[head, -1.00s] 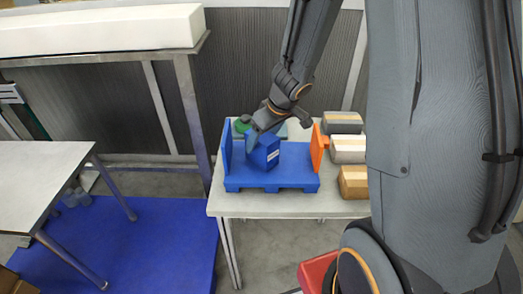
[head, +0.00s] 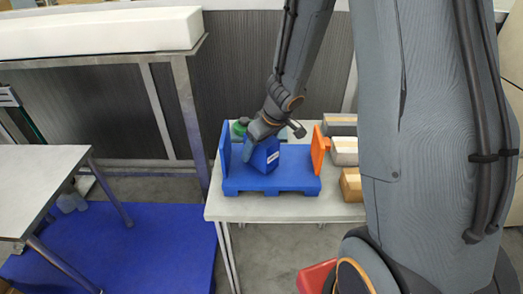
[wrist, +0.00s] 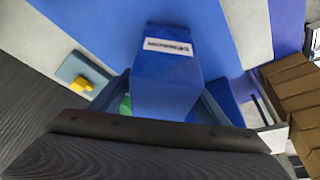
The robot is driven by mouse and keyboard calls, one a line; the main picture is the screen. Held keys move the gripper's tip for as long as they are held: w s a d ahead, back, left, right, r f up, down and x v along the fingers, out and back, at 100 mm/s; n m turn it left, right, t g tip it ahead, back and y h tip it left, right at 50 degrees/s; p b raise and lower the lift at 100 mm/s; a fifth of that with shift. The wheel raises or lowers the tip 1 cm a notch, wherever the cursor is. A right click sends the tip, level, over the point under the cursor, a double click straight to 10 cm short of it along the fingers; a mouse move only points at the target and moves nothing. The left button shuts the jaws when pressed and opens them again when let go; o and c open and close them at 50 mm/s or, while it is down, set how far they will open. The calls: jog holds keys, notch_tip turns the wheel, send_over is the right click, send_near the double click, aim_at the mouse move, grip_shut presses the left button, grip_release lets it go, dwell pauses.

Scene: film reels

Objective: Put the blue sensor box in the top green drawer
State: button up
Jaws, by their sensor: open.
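The blue sensor box (head: 265,156) with a white label stands tilted in the picture on a blue tray (head: 270,183) on the pale table. It also shows in the wrist view (wrist: 168,75), label facing up in the picture. My gripper (head: 257,140) is open at the top of the box; grey-blue parts lie either side of it in the wrist view, and I cannot tell if they touch it. No green drawer is clearly recognisable; a narrow green edge (head: 34,126) shows at the far left.
The tray has a blue upright panel (head: 224,148) at left and an orange one (head: 319,147) at right. Several boxes (head: 344,151) line the table's right side. A green round item (head: 239,127) is behind. Another table (head: 40,185) stands left, with floor between.

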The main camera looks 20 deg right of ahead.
jog(key=shift+f, duration=0.1)
jog(key=c, duration=1.2)
jog(key=shift+c, duration=1)
